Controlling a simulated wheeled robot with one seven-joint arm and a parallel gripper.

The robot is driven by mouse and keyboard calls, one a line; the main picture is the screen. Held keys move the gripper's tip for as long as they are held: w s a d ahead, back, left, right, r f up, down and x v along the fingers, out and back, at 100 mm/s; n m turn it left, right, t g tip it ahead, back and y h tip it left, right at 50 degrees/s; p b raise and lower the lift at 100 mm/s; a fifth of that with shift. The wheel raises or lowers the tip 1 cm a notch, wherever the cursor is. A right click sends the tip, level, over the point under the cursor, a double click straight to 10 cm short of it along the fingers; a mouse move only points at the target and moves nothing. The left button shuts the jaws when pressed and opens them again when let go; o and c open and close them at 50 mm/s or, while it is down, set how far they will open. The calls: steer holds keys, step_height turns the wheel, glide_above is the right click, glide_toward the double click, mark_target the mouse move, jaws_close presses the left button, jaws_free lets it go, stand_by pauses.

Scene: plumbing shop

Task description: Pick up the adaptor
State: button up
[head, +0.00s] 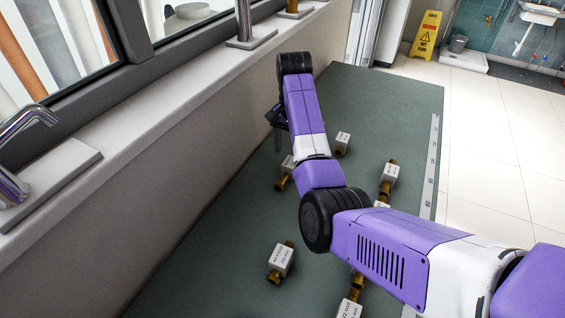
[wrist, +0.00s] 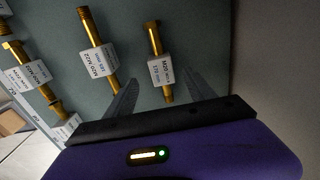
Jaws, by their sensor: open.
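Several brass fittings with white printed tags lie on the green mat; I cannot tell which one is the adaptor. In the wrist view, one brass fitting with a tag reading M20 (wrist: 160,68) lies just ahead of my gripper (wrist: 163,84), roughly centred between its two spread fingers. No contact shows, and the gap is empty. A second fitting, tagged M20 M22 (wrist: 98,52), lies left of it, beyond the left finger. In the head view, my gripper (head: 275,119) is mostly hidden behind my arm, near two fittings (head: 285,176) at the mat's far part.
More tagged fittings lie on the right (head: 389,177) and near side (head: 279,262) of the green bench top (head: 200,275). A pale ruler strip (head: 432,165) runs along its right edge. The wall and window sill (head: 150,125) bound the left. A yellow floor sign (head: 426,33) stands beyond.

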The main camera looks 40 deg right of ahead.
mark_target(290, 165)
steer(key=f+p, duration=0.1)
steer(key=f, duration=0.6)
steer(key=shift+w+f, duration=0.15)
steer(key=shift+w, duration=0.05)
steer(key=shift+d, duration=0.1)
jaws_close()
